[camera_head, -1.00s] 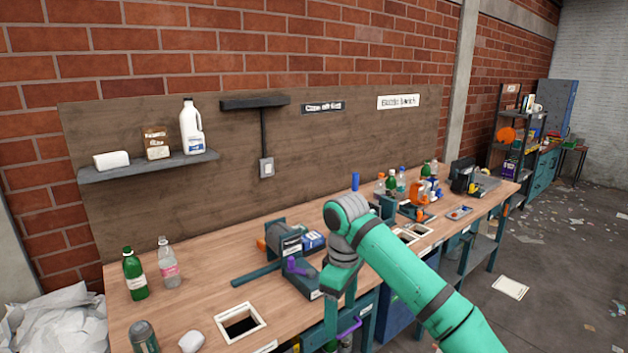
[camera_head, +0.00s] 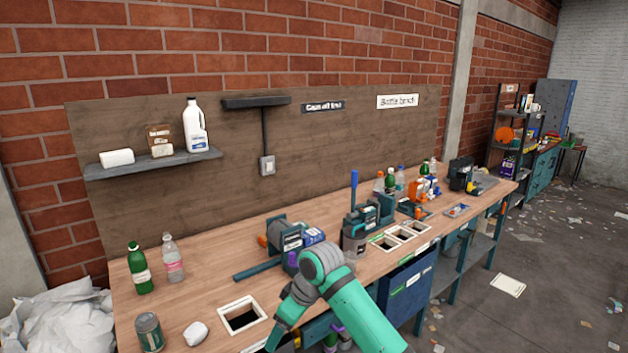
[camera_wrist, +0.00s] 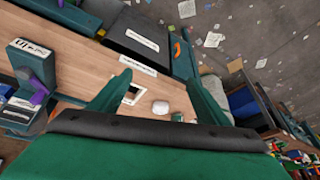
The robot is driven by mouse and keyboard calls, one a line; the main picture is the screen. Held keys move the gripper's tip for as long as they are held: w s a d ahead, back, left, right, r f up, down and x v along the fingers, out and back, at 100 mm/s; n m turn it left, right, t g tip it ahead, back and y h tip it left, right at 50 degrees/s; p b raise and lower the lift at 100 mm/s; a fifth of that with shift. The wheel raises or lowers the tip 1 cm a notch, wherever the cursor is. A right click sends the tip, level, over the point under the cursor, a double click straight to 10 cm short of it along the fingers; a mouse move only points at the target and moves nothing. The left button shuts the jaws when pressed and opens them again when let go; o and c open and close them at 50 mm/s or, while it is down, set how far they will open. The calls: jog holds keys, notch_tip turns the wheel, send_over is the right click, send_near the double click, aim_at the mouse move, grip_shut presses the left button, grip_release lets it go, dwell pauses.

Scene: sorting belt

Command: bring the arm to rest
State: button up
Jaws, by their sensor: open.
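My arm (camera_head: 345,300) comes into the head view from the lower right, bends at a grey joint and points down at the bench's front edge. Its far end is cut off by the bottom of the head view. In the wrist view my gripper (camera_wrist: 158,77) is open, its two green fingers spread apart with nothing between them. Beyond the fingers lie the wooden bench top, a framed opening (camera_wrist: 131,96) and a white lump (camera_wrist: 160,107). I cannot tell how high the fingers are above the bench.
The workbench (camera_head: 205,295) carries a green bottle (camera_head: 139,270), a clear bottle (camera_head: 173,259), a grey can (camera_head: 149,332) and a white lump (camera_head: 196,333) at left. A dark device (camera_head: 287,236) stands behind my arm. The floor (camera_head: 470,315) at right is open, with scattered paper.

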jog(key=s+a+f+m+t+y, duration=0.1)
jog(key=a+f+m+t+y, duration=0.15)
jog(key=a, duration=0.55)
jog(key=s+a+f+m+t+y, duration=0.15)
jog(key=a+f+y, duration=0.25)
jog(key=a, duration=0.4)
jog(key=s+f+m+t, duration=0.6)
jog(key=s+f, duration=0.1)
jog(key=s+d+f+m+t+h, duration=0.2)
jog(key=s+d+f+m+h, duration=0.15)
jog(key=s+d, duration=0.55)
jog(key=s+d+f+m+t+h, duration=0.15)
jog(key=s+d+f+h, duration=0.3)
jog(key=s, duration=0.85)
jog(key=s+d+r+n+h, duration=0.1)
jog(key=s+d+r, duration=0.2)
jog(key=s+d, duration=0.2)
jog(key=s+d+r+n+h, duration=0.1)
jog(key=s+d+r, duration=0.3)
jog(key=s, duration=0.8)
jog(key=shift+d+r+n+h, duration=0.3)
jog(key=shift+d+n+h, duration=0.05)
jog(key=shift+d+n, duration=0.1)
